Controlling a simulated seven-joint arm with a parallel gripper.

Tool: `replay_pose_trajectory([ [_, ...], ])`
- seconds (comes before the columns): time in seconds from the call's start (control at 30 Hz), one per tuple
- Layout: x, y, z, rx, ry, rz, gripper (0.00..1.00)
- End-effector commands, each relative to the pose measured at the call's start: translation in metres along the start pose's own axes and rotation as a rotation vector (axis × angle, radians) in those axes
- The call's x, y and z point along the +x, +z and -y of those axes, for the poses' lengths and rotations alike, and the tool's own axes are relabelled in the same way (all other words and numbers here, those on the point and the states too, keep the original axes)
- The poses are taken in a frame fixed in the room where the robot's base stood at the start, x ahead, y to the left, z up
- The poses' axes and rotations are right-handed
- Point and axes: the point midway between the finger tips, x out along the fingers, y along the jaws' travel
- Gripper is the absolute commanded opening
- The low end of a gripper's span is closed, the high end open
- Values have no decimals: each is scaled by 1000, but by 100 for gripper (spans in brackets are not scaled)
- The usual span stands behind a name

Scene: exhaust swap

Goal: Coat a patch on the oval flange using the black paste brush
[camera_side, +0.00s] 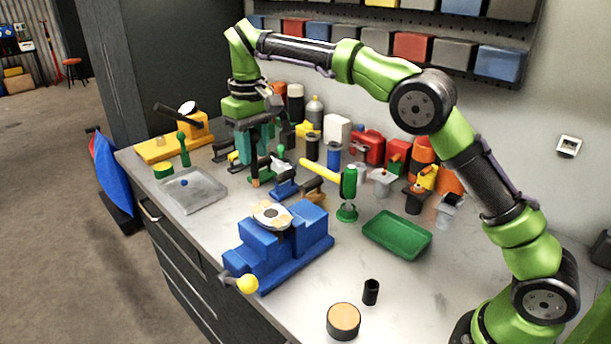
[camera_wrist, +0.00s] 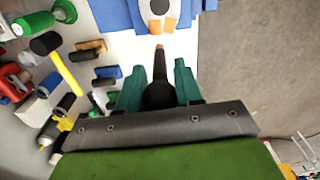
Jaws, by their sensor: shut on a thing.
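The oval flange (camera_side: 263,210) is a pale plate with a central hole and tan patches. It sits in the blue vise (camera_side: 290,255), and its edge shows at the top of the wrist view (camera_wrist: 148,12). My gripper (camera_side: 253,152) points down above the bench, beyond the vise. In the wrist view its teal fingers (camera_wrist: 159,72) are shut on the black paste brush (camera_wrist: 160,95). The brush's tan tip (camera_side: 254,183) hangs below the fingers, apart from the flange. Whether the tip carries paste cannot be told.
A clear tray (camera_side: 196,204) lies to the left. A yellow-handled mallet (camera_side: 320,171) and green stand (camera_side: 347,212) are right of my gripper. A green tray (camera_side: 397,228), small black cup (camera_side: 371,291) and round tan-topped tin (camera_side: 343,318) lie nearer. Several bottles stand behind.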

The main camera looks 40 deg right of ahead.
Motion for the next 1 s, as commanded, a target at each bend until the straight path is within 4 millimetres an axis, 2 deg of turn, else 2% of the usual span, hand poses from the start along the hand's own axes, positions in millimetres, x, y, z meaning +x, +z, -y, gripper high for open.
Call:
replay_pose_trajectory([
  [0.43, -38, -1, 0, 0, 0, -1, 5],
  [1.0, -42, 0, 0, 0, -1, 0, 5],
])
